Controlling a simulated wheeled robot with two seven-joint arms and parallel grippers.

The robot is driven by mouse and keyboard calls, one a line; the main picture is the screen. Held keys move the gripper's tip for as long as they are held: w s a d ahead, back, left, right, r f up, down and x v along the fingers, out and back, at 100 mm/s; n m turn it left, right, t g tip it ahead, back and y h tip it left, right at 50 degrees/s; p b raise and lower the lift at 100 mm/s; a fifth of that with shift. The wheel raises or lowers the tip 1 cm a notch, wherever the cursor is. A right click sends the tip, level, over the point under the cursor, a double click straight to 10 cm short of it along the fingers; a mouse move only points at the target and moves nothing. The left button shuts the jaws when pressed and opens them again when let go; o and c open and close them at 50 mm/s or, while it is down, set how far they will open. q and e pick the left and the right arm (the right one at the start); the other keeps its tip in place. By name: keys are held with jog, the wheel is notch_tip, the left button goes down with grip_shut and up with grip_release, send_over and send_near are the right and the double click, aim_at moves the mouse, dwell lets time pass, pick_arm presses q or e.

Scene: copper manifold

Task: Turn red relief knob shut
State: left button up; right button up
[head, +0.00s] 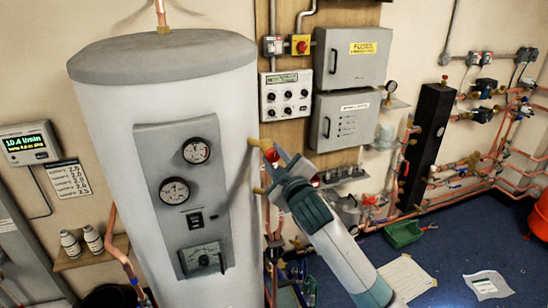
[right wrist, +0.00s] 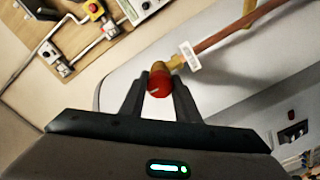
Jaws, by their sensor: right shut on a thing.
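The red relief knob (right wrist: 159,84) sits on the end of a brass valve (right wrist: 163,67) on the tank's side. In the right wrist view my right gripper (right wrist: 159,80) has one finger on each side of the knob and is shut on it. In the head view the right gripper (head: 276,157) reaches the brass fitting (head: 261,143) at the right side of the white tank (head: 110,130). Only a bit of the red knob (head: 271,154) shows there between the fingers. My left gripper is not in view.
A white tag (right wrist: 189,55) and a copper pipe (right wrist: 235,28) are close to the valve. Grey control boxes (head: 352,58) hang on the wall behind. Two gauges (head: 197,151) are on the tank's front panel. Blue floor with papers (head: 488,286) lies at the right.

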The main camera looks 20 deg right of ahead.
jog(key=shift+n, duration=0.9)
jog(key=o, duration=1)
jog(key=shift+o, duration=0.2)
jog(key=shift+s, duration=0.15)
